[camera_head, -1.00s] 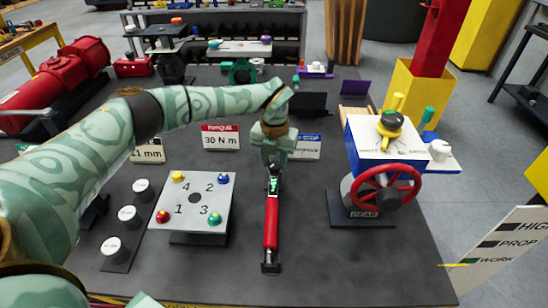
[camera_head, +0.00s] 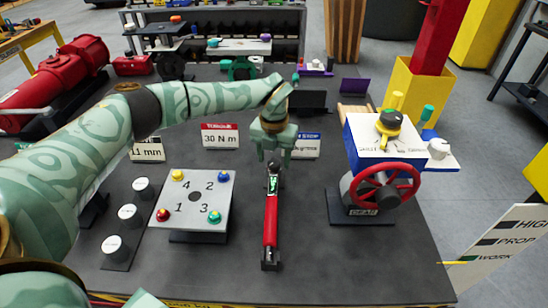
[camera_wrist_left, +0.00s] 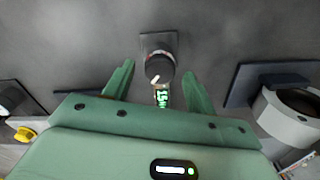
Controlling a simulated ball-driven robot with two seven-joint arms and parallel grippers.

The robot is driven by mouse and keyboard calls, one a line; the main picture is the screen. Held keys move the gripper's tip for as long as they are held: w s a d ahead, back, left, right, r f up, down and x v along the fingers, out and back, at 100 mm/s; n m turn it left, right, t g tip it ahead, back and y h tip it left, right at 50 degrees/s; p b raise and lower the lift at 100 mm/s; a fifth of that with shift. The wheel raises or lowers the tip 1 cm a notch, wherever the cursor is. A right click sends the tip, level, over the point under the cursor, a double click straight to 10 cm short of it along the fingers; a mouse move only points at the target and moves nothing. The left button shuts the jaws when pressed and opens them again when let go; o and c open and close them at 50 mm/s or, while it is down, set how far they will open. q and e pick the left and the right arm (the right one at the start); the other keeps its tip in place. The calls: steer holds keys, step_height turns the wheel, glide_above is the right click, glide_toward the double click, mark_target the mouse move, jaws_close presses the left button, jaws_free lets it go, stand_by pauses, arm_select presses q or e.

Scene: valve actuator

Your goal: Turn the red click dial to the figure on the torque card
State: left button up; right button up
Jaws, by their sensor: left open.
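The torque wrench (camera_head: 270,222) lies on the dark table, its red handle towards me and a small green-lit display (camera_head: 273,184) near its far end. The torque card (camera_head: 221,137), with a red header, reads 30 N m. In the left wrist view, a dark round dial (camera_wrist_left: 159,66) with a pale mark sits just beyond the lit display (camera_wrist_left: 162,97); its digits are hard to read. My left gripper (camera_head: 275,157) is open above the wrench's far end; its fingers stand either side of the dial and display in the wrist view. My right gripper is out of view.
A plate with numbered coloured knobs (camera_head: 190,212) stands left of the wrench, beside several white-topped cylinders (camera_head: 129,215). A valve unit with a red handwheel (camera_head: 384,186) stands to the right. Other cards (camera_head: 306,146) stand behind. The table near the wrench's handle is clear.

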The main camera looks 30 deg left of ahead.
mark_target(274, 162)
arm_select(q)
step_height(274, 162, up, 16)
steer(key=p, duration=0.2)
steer(key=shift+f, duration=0.15)
